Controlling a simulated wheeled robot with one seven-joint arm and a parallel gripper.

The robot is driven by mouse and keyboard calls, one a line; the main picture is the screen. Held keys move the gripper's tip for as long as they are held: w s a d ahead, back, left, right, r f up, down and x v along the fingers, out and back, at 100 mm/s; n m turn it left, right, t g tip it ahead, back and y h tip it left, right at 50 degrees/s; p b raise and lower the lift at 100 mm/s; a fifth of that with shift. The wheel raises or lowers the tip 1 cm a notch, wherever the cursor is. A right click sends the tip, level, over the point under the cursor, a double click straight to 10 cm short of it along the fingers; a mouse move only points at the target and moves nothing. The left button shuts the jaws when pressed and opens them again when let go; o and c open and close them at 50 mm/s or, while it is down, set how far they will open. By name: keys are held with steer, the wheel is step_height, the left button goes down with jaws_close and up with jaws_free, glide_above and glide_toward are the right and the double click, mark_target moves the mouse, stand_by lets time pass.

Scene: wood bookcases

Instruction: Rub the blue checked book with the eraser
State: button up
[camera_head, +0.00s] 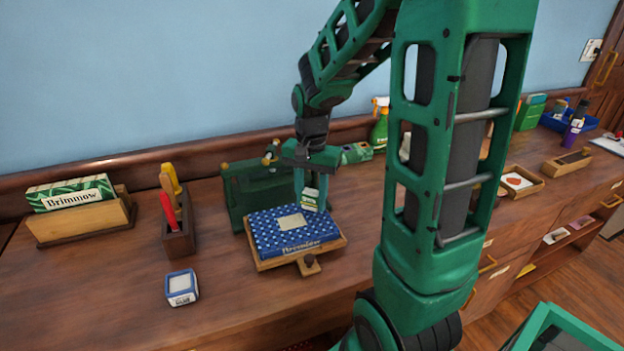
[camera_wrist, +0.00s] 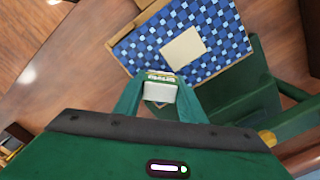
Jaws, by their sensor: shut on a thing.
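The blue checked book (camera_head: 284,236) lies flat on a small wooden stand with a front knob (camera_head: 308,264), on the wooden counter. It has a pale label on its cover. It also shows in the wrist view (camera_wrist: 212,60). My gripper (camera_head: 312,197) is shut on the eraser (camera_head: 310,200), a small white block with a green printed sleeve. The eraser shows between the fingertips in the wrist view (camera_wrist: 160,92). It is at the book's right rear side in the head view; I cannot tell whether it touches the cover.
A dark green box (camera_head: 240,190) stands right behind the book. A wooden holder with red and yellow handled tools (camera_head: 178,235), a small blue and white box (camera_head: 181,287) and a "Brimmow" box in a wooden rack (camera_head: 70,195) stand left. Counter between them is clear.

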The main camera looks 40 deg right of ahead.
steer(key=shift+s+d+r, duration=0.25)
steer(key=shift+d+r, duration=0.15)
steer(key=shift+r, duration=2.7)
steer(key=shift+s, duration=0.1)
